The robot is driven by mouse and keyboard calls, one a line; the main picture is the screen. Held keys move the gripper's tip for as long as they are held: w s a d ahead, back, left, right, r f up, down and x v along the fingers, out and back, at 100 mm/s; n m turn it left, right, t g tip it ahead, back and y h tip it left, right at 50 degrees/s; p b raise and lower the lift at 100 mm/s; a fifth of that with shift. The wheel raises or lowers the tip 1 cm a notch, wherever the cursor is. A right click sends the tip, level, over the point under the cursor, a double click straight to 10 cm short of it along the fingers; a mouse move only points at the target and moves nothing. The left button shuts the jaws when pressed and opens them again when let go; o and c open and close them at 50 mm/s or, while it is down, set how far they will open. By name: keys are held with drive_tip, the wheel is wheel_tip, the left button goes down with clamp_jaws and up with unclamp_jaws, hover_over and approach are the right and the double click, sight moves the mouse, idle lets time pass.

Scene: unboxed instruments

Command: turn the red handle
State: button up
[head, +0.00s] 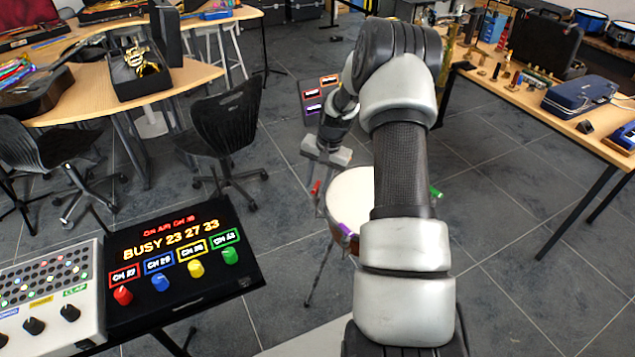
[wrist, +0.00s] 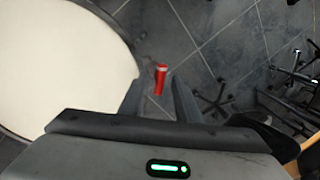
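The red handle (head: 315,188) is a small red cylinder at the left rim of the white-topped drum (head: 350,195) in the head view. In the wrist view the red handle (wrist: 160,80) shows in the gap between my fingers, beside the drum's white head (wrist: 60,70). My gripper (wrist: 158,88) is open, with one finger on each side of the handle in the picture. I see no contact, and I cannot tell how far the handle is beyond the fingertips. In the head view my gripper (head: 322,162) hangs just above the handle.
A green handle (head: 436,193) and a purple one (head: 347,230) also stick out at the drum's rim. A black panel (head: 185,265) with coloured knobs stands at front left. A dark chair (head: 225,135) is left of the drum. A small panel (head: 318,95) stands behind my gripper.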

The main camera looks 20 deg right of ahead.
drive_tip(key=shift+c, duration=0.3)
clamp_jaws()
drive_tip(key=shift+f+n+b, duration=0.15)
drive_tip(key=shift+n+b, duration=0.5)
drive_tip(key=shift+n, duration=0.35)
drive_tip(key=shift+n+g, duration=0.3)
drive_tip(key=shift+n, duration=0.4)
drive_tip(key=shift+o, duration=0.3)
unclamp_jaws()
